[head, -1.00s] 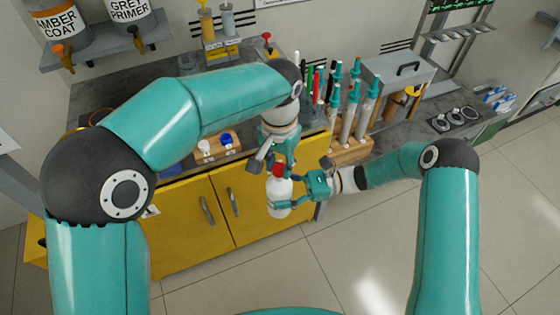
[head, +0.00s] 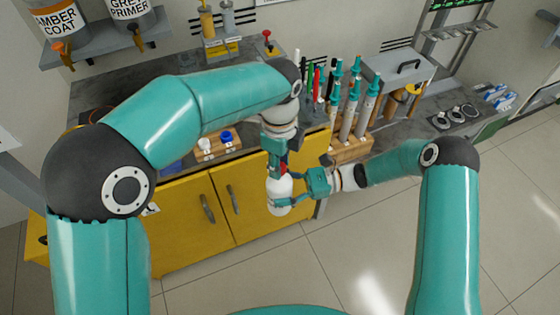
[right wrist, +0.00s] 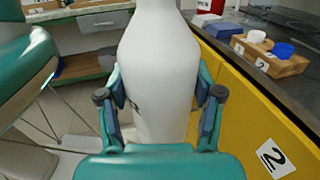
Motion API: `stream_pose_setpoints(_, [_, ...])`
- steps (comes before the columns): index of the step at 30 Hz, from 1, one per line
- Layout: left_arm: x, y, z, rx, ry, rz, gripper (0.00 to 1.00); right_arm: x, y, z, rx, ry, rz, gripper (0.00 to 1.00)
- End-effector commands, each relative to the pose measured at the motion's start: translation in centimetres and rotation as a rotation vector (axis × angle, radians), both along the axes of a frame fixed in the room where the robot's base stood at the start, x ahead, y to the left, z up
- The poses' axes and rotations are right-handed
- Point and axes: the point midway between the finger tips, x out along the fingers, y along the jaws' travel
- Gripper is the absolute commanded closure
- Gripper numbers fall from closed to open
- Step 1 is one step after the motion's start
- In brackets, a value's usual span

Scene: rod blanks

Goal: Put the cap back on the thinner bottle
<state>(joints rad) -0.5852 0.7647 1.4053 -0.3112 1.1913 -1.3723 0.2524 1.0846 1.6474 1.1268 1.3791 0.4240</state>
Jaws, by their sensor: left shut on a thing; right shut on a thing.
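The white bottle (head: 280,190) is held upright in the air in front of the yellow cabinet. My right gripper (head: 281,199) is shut around its body from the right; the right wrist view shows the bottle (right wrist: 155,75) between the two fingers (right wrist: 160,115). My left gripper (head: 281,166) is directly above the bottle, pointing down and shut on the red cap (head: 284,168) at the bottle's top. The fingers hide most of the cap and the neck. I cannot tell whether the cap is fully seated. The bottle's top is outside the right wrist view.
A wooden block (head: 217,152) with a white cap (head: 204,142) and a blue cap (head: 226,136) sits on the counter. A rack of teal-topped tubes (head: 350,108) stands behind my right gripper. The yellow cabinet (head: 185,225) is close behind the bottle. The floor in front is clear.

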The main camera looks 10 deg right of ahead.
Motion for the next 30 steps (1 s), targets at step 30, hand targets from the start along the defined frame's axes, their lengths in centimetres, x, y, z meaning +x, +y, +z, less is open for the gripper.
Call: stream_pose_setpoints(30, [0.33, 0.06, -0.02, -0.002, -0.001, -1.625, 0.78, -0.09, -0.09, 0.01, 0.001, -0.002, 0.002, 1.0])
